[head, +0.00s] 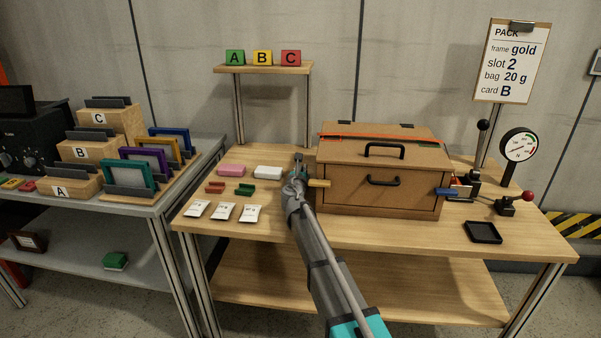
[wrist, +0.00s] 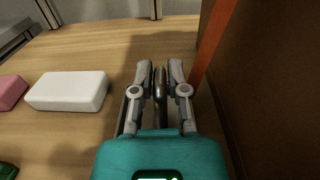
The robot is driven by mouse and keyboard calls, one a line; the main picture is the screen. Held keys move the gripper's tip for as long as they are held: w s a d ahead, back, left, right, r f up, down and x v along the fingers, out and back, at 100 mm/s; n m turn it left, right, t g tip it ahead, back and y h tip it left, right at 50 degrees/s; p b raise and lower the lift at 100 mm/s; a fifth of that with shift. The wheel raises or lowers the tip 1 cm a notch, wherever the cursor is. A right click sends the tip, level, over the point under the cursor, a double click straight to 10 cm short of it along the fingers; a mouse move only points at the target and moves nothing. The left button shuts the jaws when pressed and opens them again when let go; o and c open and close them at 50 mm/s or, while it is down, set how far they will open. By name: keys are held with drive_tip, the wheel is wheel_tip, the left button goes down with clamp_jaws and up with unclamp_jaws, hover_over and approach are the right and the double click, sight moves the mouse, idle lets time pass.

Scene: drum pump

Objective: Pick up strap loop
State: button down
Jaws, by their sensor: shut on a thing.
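A wooden chest (head: 380,172) stands on the workbench, with an orange-red strap (head: 343,136) lying across its lid. In the wrist view the strap (wrist: 214,42) hangs down along the chest's left side and passes just right of my fingers. My gripper (head: 299,160) is low over the bench, just left of the chest. In the wrist view my gripper (wrist: 160,70) is shut on a thin dark metallic piece, apparently the strap loop (wrist: 160,84), held upright between the fingers. How the loop joins the strap is hidden.
A white block (head: 268,173) and a pink block (head: 231,170) lie left of my gripper. Several white packets (head: 224,212) lie at the bench front. The chest wall (wrist: 258,100) is close on my right. A wooden peg (head: 319,184) sticks out at the chest's left.

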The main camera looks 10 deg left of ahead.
drive_tip(key=shift+r+p, duration=4.85)
drive_tip(key=shift+r, duration=0.05)
wheel_tip(320, 180, up, 18)
drive_tip(key=p, duration=1.8)
hover_over(301, 166)
drive_tip(key=shift+s+f, duration=0.1)
drive_tip(key=shift+f, duration=0.05)
